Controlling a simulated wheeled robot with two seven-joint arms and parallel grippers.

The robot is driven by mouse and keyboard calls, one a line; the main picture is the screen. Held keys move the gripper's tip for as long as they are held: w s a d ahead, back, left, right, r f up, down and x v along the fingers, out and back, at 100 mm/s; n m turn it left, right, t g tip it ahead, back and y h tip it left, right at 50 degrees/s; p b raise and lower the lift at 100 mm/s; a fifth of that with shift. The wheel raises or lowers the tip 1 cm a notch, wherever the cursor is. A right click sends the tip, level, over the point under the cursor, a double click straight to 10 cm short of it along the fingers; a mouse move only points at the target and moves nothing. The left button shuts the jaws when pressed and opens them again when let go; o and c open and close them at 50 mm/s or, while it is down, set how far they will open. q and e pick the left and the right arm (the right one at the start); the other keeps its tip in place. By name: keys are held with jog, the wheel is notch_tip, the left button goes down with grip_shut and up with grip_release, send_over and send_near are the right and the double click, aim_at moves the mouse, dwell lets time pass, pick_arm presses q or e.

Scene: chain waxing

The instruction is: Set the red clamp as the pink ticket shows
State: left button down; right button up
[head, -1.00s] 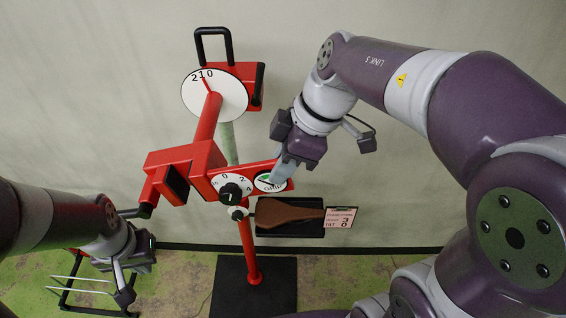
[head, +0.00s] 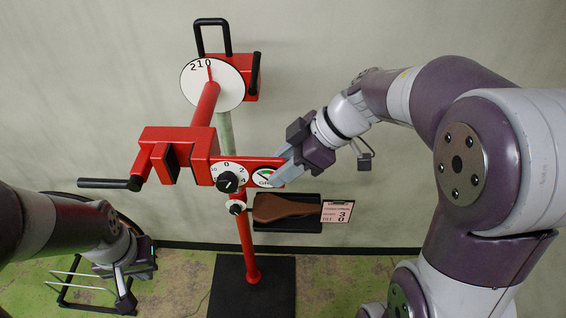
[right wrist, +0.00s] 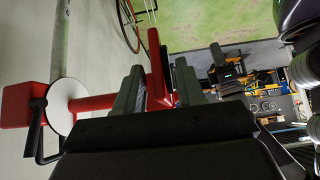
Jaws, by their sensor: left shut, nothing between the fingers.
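The red clamp (head: 180,140) on its stand appears roughly level, with a black-gripped handle (head: 108,184) out to the left. The red line on its white tilt disc (head: 222,92) points at about 0. The lower numbered dial (head: 239,169) has a black knob (head: 227,182); its exact reading is unclear. A green-marked gauge (head: 264,174) is partly covered by my right gripper (head: 282,170), whose fingers are apart at the clamp's right end; they also show in the right wrist view (right wrist: 160,90). The pink ticket (head: 336,213) reads 3 above tilt 0. My left gripper (head: 124,288) is shut and empty, lower left.
A brown saddle (head: 285,207) lies on a black tray beside the ticket. The stand's black base (head: 253,288) is on the green floor. A wire rack (head: 72,285) is at lower left, close to my left gripper.

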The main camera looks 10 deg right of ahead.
jog(key=b+v, duration=0.2)
jog(key=v, duration=1)
jog(key=shift+d+r, duration=0.25)
